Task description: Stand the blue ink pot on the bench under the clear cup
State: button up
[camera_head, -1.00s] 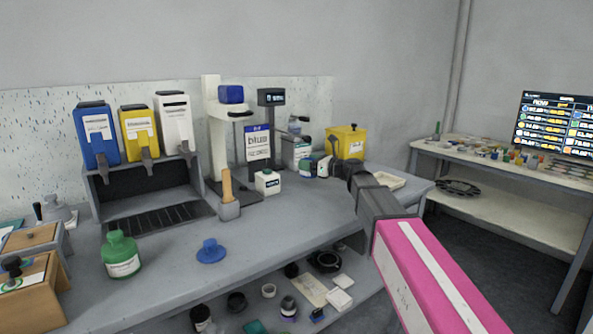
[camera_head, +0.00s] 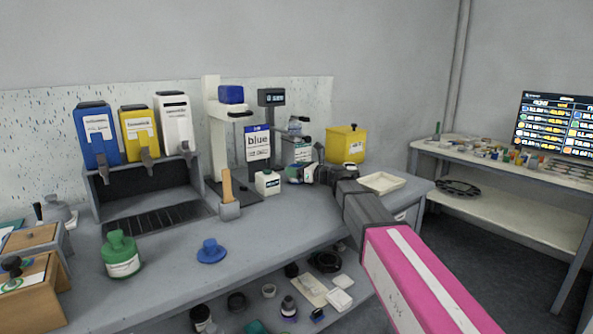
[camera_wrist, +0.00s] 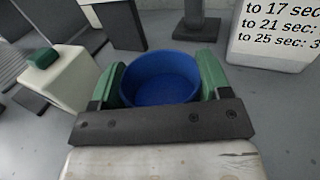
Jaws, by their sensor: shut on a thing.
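The blue ink pot (camera_wrist: 160,79) is an open, round blue cup. In the wrist view it sits upright between the two green fingers of my gripper (camera_wrist: 160,85), which are shut on it. In the head view my gripper (camera_head: 304,173) is low over the back of the bench (camera_head: 290,210), and the pot is mostly hidden there. I cannot tell whether the pot touches the bench. A small clear cup (camera_head: 296,124) seems to show behind and above my gripper. In the wrist view a dark post on a flat base (camera_wrist: 196,26) stands just beyond the pot.
A white box with printed seconds (camera_wrist: 275,35) is at the right in the wrist view. A yellow container (camera_head: 345,145) and a pale tray (camera_head: 382,183) are to the right.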

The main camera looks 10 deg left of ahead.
jog(key=shift+f, duration=0.15)
jog(key=o, duration=1.2)
jog(key=shift+c, duration=0.2)
jog(key=shift+s+d, duration=0.1)
jog(key=shift+d, duration=0.1)
jog(key=v, duration=1.1)
jog(key=shift+s+d, duration=0.1)
jog(key=shift+d, duration=0.15)
